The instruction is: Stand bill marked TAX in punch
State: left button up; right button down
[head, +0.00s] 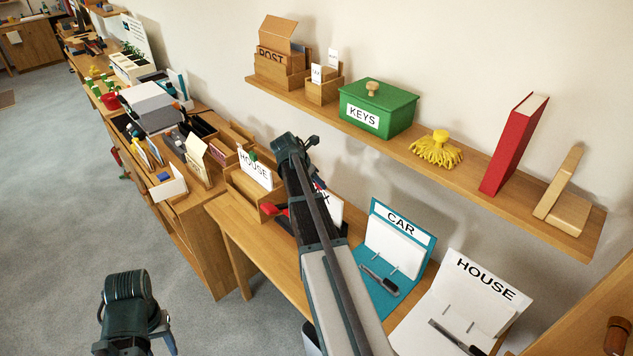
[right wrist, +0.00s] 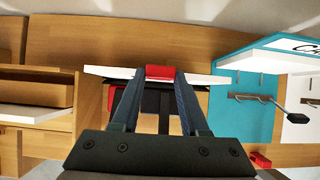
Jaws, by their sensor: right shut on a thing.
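The bill marked TAX (head: 332,208) is a white sheet on the desk, mostly behind my right arm in the head view; only the end of its lettering shows. In the right wrist view I see the bill (right wrist: 108,72) nearly edge-on, with a red tab at its middle. My right gripper (right wrist: 160,75) is shut on that tab. The punch (head: 270,210), black with red parts, is just left of my arm. Its dark body (right wrist: 157,103) lies below the bill in the wrist view. I cannot tell whether the bill touches it.
A wooden rack (head: 240,188) holds a HOUSE bill (head: 256,168) with a green tab. A teal CAR folder (head: 416,240) and a white HOUSE folder (head: 480,290), both with prongs, stand at the right. A shelf (head: 400,150) runs above the desk.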

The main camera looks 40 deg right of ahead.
jog(key=shift+f+b, duration=0.75)
jog(key=shift+f, duration=0.15)
grip_release()
notch_tip(320, 180, up, 8)
jog(key=p, duration=0.8)
dwell(0.4)
